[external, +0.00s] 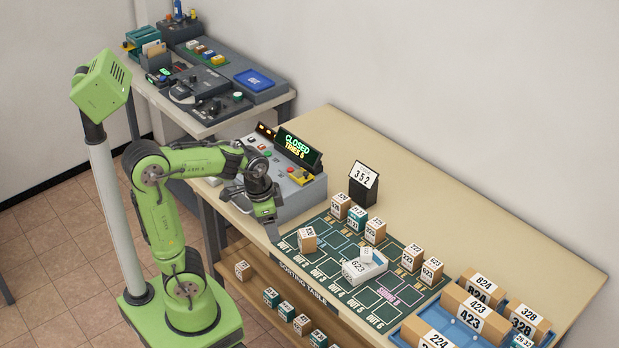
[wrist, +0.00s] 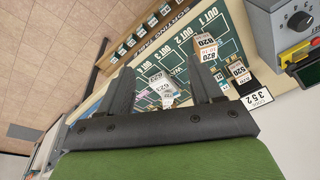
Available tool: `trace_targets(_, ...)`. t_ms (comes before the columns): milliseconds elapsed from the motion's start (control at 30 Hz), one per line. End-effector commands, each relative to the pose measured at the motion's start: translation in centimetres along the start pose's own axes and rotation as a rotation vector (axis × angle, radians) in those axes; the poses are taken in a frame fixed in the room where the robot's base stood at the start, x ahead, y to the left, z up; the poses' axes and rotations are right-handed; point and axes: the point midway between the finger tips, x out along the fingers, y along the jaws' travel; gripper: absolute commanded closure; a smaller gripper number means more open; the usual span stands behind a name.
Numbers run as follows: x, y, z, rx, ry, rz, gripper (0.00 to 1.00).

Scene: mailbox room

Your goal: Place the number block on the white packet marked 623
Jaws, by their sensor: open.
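The white packet marked 623 (external: 361,273) lies flat on the green sorting mat, right of the middle. A small white number block (external: 367,254) sits on top of the packet, toward its back edge; its number is too small to read. My gripper (external: 271,232) is over the left end of the mat near OUT 1, well left of the packet. In the wrist view my gripper (wrist: 160,74) has its fingers wide apart with nothing held between them. The white packet (wrist: 165,90) shows in the distance between the fingers, with small labels I cannot tell apart.
A brown box (external: 307,241) stands on the mat close to my gripper. Several small boxes stand along the mat's back and right. A black stand marked 352 (external: 364,180) is behind. A control console (external: 300,183) reads CLOSED, TRIES 3. Blue trays (external: 400,341) with large boxes stand right.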

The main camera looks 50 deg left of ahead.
Motion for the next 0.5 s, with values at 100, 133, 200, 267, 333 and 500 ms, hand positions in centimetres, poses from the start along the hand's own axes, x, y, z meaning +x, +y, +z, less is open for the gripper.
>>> trace_targets(100,-3.7,0.9,4.2,-0.257,0.148,-0.026,0.35)
trace_targets(133,-4.3,1.3,5.1,-0.311,0.174,-0.039,0.35)
trace_targets(200,-5.1,2.0,6.7,-0.416,0.223,-0.069,0.35)
trace_targets(267,-5.4,2.5,7.6,-0.477,0.251,-0.091,0.35)
trace_targets(333,-5.5,2.8,8.2,-0.518,0.268,-0.106,0.35)
trace_targets(500,-5.5,2.9,8.3,-0.530,0.272,-0.108,0.35)
